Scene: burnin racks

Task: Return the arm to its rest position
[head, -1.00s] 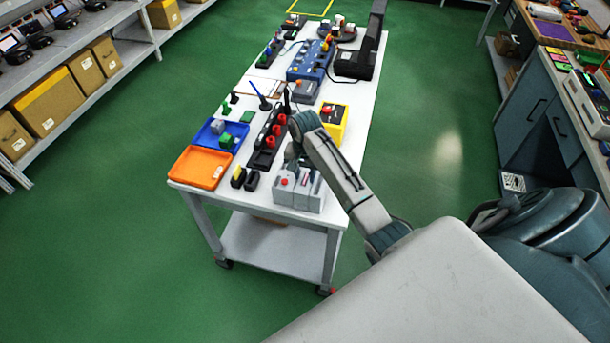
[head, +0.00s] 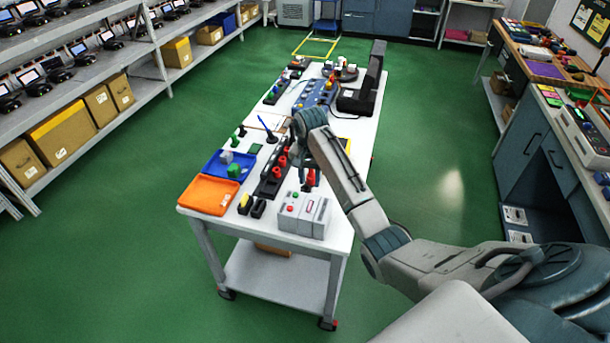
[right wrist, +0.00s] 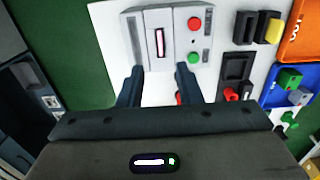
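My right arm (head: 345,180) reaches from the lower right over the white table. Its gripper (head: 308,182) points down above the table, by the far side of a grey box (head: 316,214) with a red and a green button. In the right wrist view the gripper (right wrist: 159,70) has its two fingers apart with nothing held between them. The grey box (right wrist: 178,40) shows just beyond the fingertips there; whether they touch it I cannot tell. My left gripper is not in view.
The white table (head: 340,240) holds an orange tray (head: 205,197), a blue tray (head: 215,165), a black strip with red parts (head: 270,180) and a blue unit (head: 318,92). Shelves stand left, a workbench right. Green floor (head: 440,150) is free between table and workbench.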

